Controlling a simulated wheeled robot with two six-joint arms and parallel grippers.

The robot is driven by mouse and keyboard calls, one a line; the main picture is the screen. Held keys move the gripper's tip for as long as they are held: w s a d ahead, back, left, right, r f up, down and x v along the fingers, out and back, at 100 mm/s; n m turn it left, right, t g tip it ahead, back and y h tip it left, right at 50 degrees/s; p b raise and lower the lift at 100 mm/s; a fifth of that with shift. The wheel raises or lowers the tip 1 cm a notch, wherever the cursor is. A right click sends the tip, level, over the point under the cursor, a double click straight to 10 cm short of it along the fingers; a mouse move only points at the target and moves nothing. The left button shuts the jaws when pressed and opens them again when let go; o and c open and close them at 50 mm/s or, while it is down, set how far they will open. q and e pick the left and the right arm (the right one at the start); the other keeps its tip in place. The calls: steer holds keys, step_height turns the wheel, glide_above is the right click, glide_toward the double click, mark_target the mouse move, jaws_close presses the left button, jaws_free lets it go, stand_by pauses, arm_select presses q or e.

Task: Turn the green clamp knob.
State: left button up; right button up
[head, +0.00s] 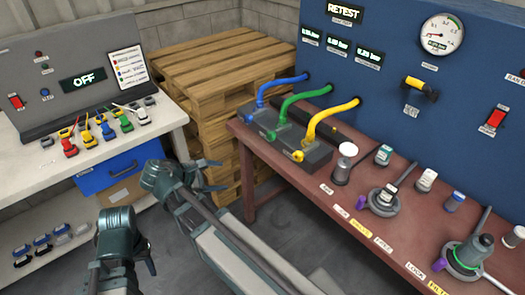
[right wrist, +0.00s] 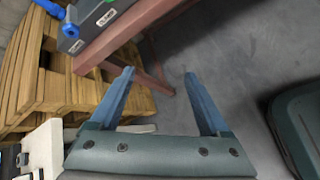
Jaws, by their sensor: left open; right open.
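The green clamp knob (head: 271,136) sits on the front of a dark grey clamp block under the green hose (head: 300,98), on the red-brown bench. A blue knob (head: 248,118) is to its left and a yellow knob (head: 298,156) to its right. My right gripper (head: 214,175) is in front of the bench, lower than the knobs and apart from them. In the right wrist view it (right wrist: 158,76) is open and empty, with the blue knob (right wrist: 69,30) at the upper left. My left gripper (head: 148,262) is open at the lower left, far from the clamps.
Wooden pallets (head: 215,65) are stacked in the corner behind. A grey-white bench (head: 65,148) with coloured connectors stands on the left. The red-brown bench (head: 340,205) carries several bottles and fittings. Floor between the benches is open.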

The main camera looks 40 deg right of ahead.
arm_select(q)
step_height(320, 180, down, 14)
steer(key=b, duration=1.1)
arm_select(e)
steer(key=w+d+n+h, duration=0.5)
steer(key=d+n+h, duration=0.1)
steer(key=d, duration=0.3)
steer(key=shift+d+n+h, duration=0.3)
steer(key=shift+h, duration=0.6)
arm_select(q)
steer(key=shift+d, duration=0.1)
arm_select(e)
steer(key=shift+w+d+f, duration=0.1)
